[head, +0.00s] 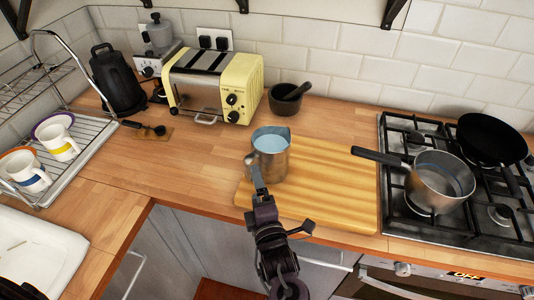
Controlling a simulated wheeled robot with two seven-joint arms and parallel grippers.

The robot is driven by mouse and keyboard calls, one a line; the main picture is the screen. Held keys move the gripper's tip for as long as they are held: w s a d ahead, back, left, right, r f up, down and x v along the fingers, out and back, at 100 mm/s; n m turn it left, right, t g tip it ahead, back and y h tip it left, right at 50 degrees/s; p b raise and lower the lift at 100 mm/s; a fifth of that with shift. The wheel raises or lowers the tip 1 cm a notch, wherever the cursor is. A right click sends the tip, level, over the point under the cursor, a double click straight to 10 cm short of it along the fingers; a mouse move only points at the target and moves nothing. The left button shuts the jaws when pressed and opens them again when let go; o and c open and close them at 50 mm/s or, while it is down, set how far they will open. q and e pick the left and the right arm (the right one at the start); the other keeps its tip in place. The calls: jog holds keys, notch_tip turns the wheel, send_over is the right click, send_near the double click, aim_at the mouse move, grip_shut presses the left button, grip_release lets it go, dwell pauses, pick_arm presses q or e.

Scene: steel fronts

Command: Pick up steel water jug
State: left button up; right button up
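The steel water jug (273,162) stands upright on the wooden cutting board (335,190) in the middle of the counter. Its open top shows pale blue water or a pale blue inside. My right gripper (261,192) reaches up from the bottom of the head view to the jug's front left side, where the handle is. It overlaps the handle in the picture. I cannot tell whether its fingers are closed on the handle. A dark part, likely of my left arm (18,290), shows in the bottom left corner; its fingers cannot be made out.
A saucepan (440,182) and a black frying pan (491,140) sit on the hob at right; the saucepan's handle points toward the board. A yellow toaster (213,84), mortar (287,98) and black kettle (117,80) stand behind. A rack (90,140) with mugs is left. Counter left of the jug is clear.

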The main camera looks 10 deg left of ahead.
aim_at(266, 160)
pick_arm(q)
jog(key=shift+w+a+r+p, duration=0.25)
jog(key=shift+w+a+p, duration=0.15)
jog(key=shift+w, duration=0.4)
jog(key=p+x, duration=0.1)
jog(key=x, duration=0.3)
jog(key=shift+w+a+f, duration=0.2)
jog(key=shift+w, duration=0.2)
jog(key=shift+s, duration=0.1)
pick_arm(e)
jog(key=r, duration=0.2)
jog(key=shift+w+d+r, duration=0.15)
jog(key=shift+d+r, duration=0.15)
jog(key=shift+r, duration=0.05)
pick_arm(q)
jog(key=c, duration=1.7)
jog(key=shift+r, duration=0.15)
pick_arm(e)
jog(key=shift+s, duration=0.25)
